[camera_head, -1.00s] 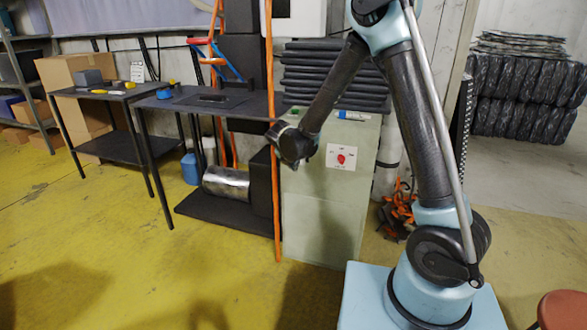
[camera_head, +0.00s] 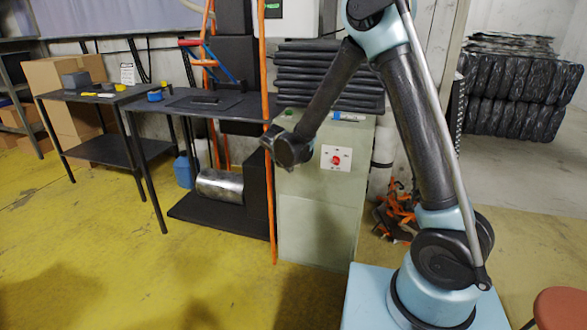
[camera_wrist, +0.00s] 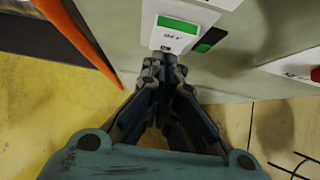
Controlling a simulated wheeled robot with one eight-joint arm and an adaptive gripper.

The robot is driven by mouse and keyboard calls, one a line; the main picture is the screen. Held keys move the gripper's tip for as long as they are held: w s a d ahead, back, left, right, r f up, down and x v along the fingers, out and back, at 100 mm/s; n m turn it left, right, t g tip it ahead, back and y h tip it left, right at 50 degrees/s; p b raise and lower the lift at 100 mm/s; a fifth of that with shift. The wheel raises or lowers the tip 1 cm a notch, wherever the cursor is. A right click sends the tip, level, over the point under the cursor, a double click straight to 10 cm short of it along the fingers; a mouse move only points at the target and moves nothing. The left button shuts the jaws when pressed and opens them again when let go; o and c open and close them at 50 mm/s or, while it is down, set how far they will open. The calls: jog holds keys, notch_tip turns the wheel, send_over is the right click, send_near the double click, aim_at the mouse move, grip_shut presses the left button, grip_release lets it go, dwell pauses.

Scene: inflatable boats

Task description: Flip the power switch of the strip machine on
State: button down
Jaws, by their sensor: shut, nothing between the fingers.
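The strip machine is a pale green-grey cabinet (camera_head: 318,220). In the wrist view, a white switch box (camera_wrist: 178,28) with a bright green panel and small black marking is on its face. A black-and-green piece (camera_wrist: 209,40) adjoins the box's right side. A white plate with a red knob (camera_head: 336,160) is on the cabinet front; the knob shows partly at the wrist view's right edge (camera_wrist: 315,74). My gripper (camera_wrist: 165,62) is shut and empty, its tips at the box's lower edge; contact cannot be told. In the head view my arm hides the gripper and box.
An orange upright post (camera_head: 270,200) stands just left of the cabinet, and an orange bar (camera_wrist: 78,40) passes close in the wrist view. A dark table (camera_head: 190,108) stands left. Stacked black slabs (camera_head: 330,75) rise behind the cabinet. Yellow floor lies open in front.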

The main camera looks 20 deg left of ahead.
jog(key=shift+r, duration=0.15)
jog(key=shift+r, duration=0.65)
jog(key=s+r, duration=0.5)
jog(key=s, duration=0.6)
jog(key=shift+s+a+r, duration=0.25)
jog(key=shift+s+r, duration=0.05)
jog(key=shift+s, duration=0.05)
jog(key=shift+d, duration=0.15)
